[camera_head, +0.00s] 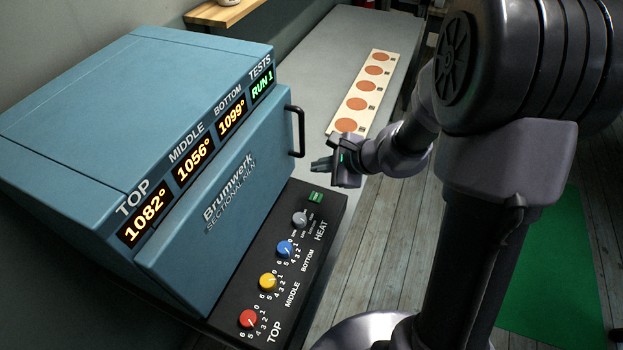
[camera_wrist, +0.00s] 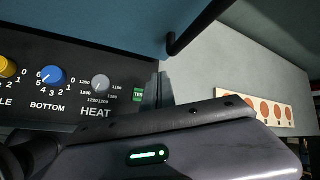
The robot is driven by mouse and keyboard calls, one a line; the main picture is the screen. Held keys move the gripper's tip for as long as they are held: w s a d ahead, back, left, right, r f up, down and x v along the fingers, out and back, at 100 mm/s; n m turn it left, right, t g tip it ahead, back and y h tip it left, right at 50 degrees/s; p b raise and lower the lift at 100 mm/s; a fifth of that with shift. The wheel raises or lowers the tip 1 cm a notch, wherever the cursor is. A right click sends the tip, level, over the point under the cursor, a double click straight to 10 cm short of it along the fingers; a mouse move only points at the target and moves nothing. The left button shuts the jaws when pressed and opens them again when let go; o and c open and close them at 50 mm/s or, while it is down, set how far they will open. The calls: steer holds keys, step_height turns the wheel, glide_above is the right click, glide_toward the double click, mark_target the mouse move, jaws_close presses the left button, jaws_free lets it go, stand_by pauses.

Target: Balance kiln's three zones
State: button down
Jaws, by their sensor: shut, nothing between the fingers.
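The blue Brumwerk sectional kiln (camera_head: 225,195) stands at left with its door shut. Its displays read TOP 1082° (camera_head: 144,218), MIDDLE 1056° (camera_head: 194,160), BOTTOM 1099° (camera_head: 232,115) and TESTS RUN 1 (camera_head: 262,84). The black panel (camera_head: 262,290) carries a red TOP knob (camera_head: 248,318), a yellow MIDDLE knob (camera_head: 268,282), a blue BOTTOM knob (camera_head: 285,249), a grey HEAT knob (camera_head: 299,218) and a green button (camera_head: 315,196). The button reads TES in the wrist view (camera_wrist: 139,95). My gripper (camera_head: 320,165) is shut and empty, above the panel's button end, apart from the controls.
A black door handle (camera_head: 298,132) juts out close to my gripper. A pale board with several orange discs (camera_head: 361,92) lies on the grey bench (camera_head: 330,60) behind. A wooden shelf (camera_head: 225,12) is at the top. A green mat (camera_head: 560,270) lies on the plank floor.

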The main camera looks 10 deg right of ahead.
mark_target(319, 199)
stand_by(0.3)
step_height(319, 199, down, 8)
steer(key=b, duration=0.6)
steer(key=shift+f+b, duration=0.2)
steer(key=shift+b, duration=0.15)
steer(key=shift+f+b, duration=0.2)
steer(key=shift+b, duration=0.1)
steer(key=shift+f, duration=0.1)
stand_by(1.1)
steer(key=shift+f+b, duration=0.3)
steer(key=shift+b, duration=0.3)
steer(key=shift+f+b, duration=0.4)
steer(key=shift+b, duration=0.1)
stand_by(0.4)
steer(key=shift+r, duration=0.1)
steer(key=shift+r+p, duration=0.5)
steer(key=shift+r, duration=0.25)
